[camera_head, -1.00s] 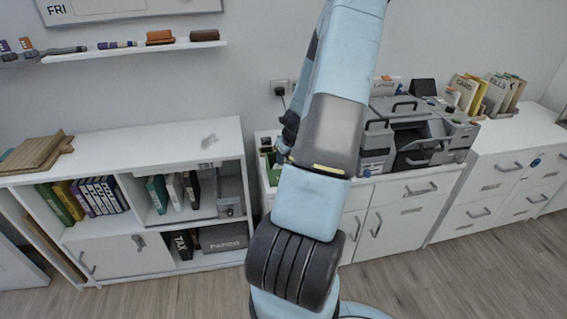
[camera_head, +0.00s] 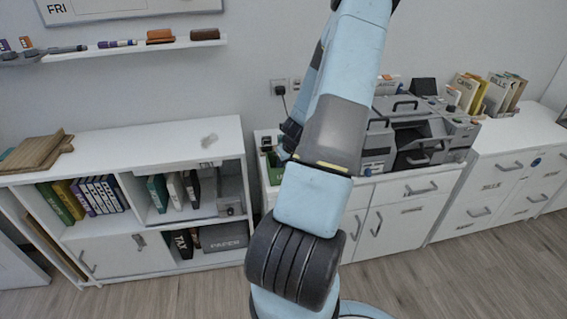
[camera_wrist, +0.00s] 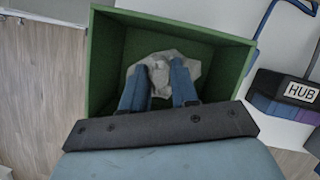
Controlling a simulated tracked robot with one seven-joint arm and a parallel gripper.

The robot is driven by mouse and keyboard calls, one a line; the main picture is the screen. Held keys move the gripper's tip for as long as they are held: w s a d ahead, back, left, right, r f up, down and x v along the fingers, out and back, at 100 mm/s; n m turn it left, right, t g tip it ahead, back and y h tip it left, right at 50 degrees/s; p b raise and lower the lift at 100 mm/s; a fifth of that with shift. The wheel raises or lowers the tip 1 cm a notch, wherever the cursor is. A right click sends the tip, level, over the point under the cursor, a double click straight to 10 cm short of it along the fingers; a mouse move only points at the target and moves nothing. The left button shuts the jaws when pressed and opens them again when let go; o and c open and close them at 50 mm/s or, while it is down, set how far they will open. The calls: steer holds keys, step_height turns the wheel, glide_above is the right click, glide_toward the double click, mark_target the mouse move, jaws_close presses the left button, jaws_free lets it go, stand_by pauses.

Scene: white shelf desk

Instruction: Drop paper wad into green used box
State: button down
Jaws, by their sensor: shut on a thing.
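In the wrist view the paper wad (camera_wrist: 161,76) is pale and crumpled. It is held between the two blue fingers of my gripper (camera_wrist: 159,69), which is shut on it. The green box (camera_wrist: 106,52) is open and surrounds the wad and fingertips in that view; whether the wad touches its floor is unclear. In the head view a small part of the green box (camera_head: 274,174) shows on the low white cabinet. My arm hides most of the gripper and the wad there.
A grey machine (camera_head: 420,132) stands right of my arm on the cabinet. A small pale crumpled thing (camera_head: 209,139) lies on the left white shelf.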

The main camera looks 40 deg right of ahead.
steer(key=shift+f, duration=0.1)
steer(key=c, duration=0.9)
jaws_free()
steer(key=shift+o, duration=0.2)
